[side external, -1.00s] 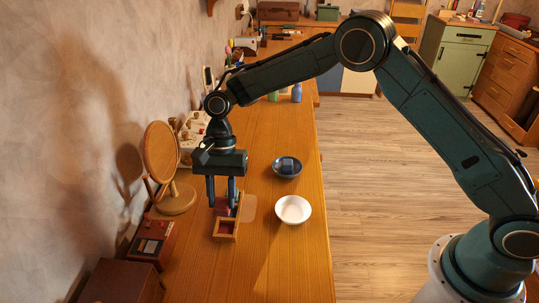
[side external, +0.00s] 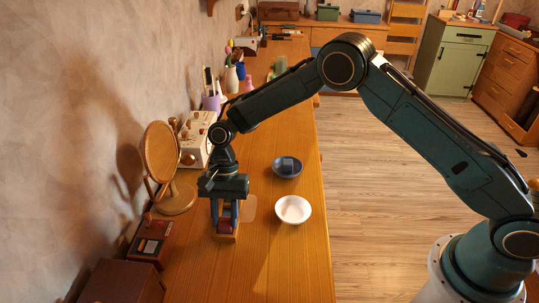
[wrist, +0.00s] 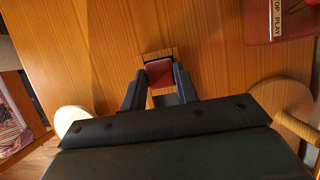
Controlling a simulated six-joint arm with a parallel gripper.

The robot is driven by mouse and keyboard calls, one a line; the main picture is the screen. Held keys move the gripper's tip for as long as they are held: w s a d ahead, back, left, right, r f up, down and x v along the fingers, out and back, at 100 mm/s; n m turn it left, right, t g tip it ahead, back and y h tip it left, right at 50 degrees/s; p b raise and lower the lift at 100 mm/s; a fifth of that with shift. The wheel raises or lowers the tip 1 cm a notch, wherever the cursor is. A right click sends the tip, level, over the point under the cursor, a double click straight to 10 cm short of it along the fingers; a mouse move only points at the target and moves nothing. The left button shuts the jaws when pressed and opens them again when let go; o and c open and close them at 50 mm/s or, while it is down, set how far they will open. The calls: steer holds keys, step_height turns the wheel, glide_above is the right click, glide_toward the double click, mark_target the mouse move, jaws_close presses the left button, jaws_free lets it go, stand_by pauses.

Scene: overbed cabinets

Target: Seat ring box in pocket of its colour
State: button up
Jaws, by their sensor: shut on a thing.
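A red ring box (side external: 226,226) is between the fingers of my gripper (side external: 226,218), which is shut on it. In the wrist view the red box (wrist: 159,72) sits between the fingertips (wrist: 160,84). The small wooden pocket tray (side external: 225,238) is under my gripper, and the box is at its near pocket. The tray's rim (wrist: 158,54) shows just beyond the box in the wrist view. I cannot tell how deep the box is in the pocket. A blue ring box (side external: 288,163) lies in a dark blue bowl (side external: 277,172).
A white bowl (side external: 293,210) stands right of the tray. A round mirror (side external: 161,154) on a wooden stand is to the left. A red player (side external: 152,243) and a brown box (side external: 122,283) lie at the near left.

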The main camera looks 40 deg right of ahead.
steer(key=shift+f, duration=0.15)
steer(key=o, duration=1)
steer(key=shift+c, duration=0.2)
steer(key=v, duration=1.2)
